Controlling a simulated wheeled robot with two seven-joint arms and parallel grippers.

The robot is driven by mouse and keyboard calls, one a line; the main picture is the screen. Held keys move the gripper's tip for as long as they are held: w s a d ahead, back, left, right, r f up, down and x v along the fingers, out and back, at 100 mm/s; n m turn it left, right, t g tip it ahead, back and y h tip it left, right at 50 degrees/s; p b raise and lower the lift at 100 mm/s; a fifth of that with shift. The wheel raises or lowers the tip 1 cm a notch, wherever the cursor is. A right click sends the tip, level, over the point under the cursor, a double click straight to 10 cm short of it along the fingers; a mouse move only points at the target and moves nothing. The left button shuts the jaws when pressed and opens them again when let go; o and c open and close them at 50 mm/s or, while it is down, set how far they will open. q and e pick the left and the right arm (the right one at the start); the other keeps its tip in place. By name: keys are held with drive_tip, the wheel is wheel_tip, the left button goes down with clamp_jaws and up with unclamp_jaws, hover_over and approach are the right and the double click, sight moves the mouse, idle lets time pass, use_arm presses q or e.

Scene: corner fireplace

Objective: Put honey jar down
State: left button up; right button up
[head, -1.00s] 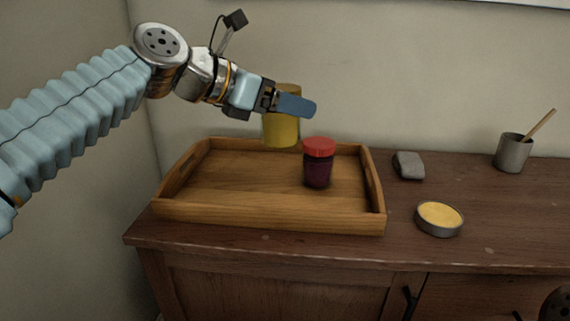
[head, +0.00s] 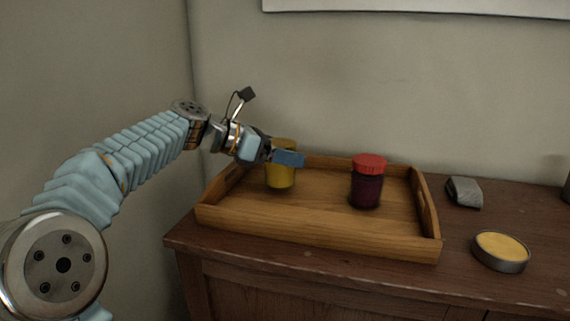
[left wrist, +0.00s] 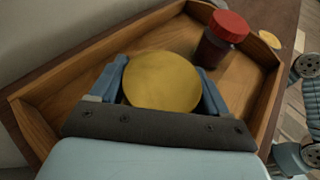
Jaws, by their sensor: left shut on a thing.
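The yellow honey jar (head: 281,180) is upright inside the wooden tray (head: 318,235), left of the middle. Its base is at or very close to the tray floor; I cannot tell for sure that it touches. My left gripper (head: 287,158) is shut on the jar's upper part, with a blue finger on either side. In the left wrist view the jar's round yellow top (left wrist: 162,82) sits between the two fingers. The near finger hides part of the jar in the head view.
A dark jar with a red lid (head: 367,182) stands in the tray, right of the honey jar. A grey block (head: 464,192) and a round tin of yellow stuff (head: 501,250) are on the wooden cabinet (head: 400,280) to the right. Bare tray floor lies between the jars.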

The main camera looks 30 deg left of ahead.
use_arm(q)
drive_tip(key=shift+d+f, duration=0.15)
drive_tip(key=shift+f, duration=0.65)
drive_tip(key=o, duration=1.3)
drive_tip(key=p+v, duration=0.1)
drive_tip(key=v, duration=1.1)
drive_tip(key=shift+s, duration=0.1)
